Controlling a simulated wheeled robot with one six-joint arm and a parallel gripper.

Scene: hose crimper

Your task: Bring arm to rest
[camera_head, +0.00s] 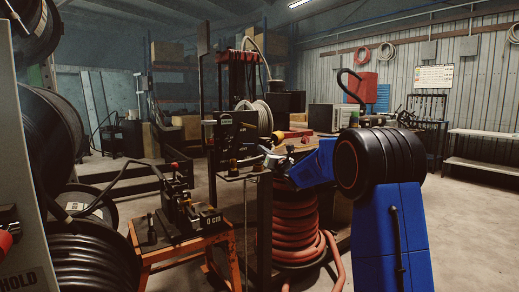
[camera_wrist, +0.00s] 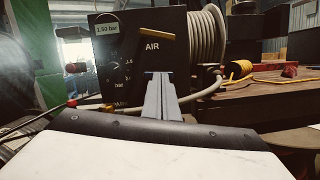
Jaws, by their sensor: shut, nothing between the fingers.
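My arm shows at the right of the head view, with a blue upright link, a black round joint and a blue section reaching left. My gripper (camera_wrist: 161,76) shows in the wrist view as two grey fingers close together, shut and empty. It points at a black box marked AIR (camera_wrist: 125,62), with a display reading 1.50 bar and a tan lever. The fingertips overlap the box's lower front in the picture; I cannot tell if they touch it. In the head view the box (camera_head: 232,136) stands beyond the arm's end, where the gripper is small and hard to make out.
A coiled red hose (camera_head: 294,225) stands below the arm. An orange stand (camera_head: 180,245) carries a black device marked 0 cm. Large black hose reels crowd the left. A wooden workbench (camera_wrist: 265,102) is behind at right.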

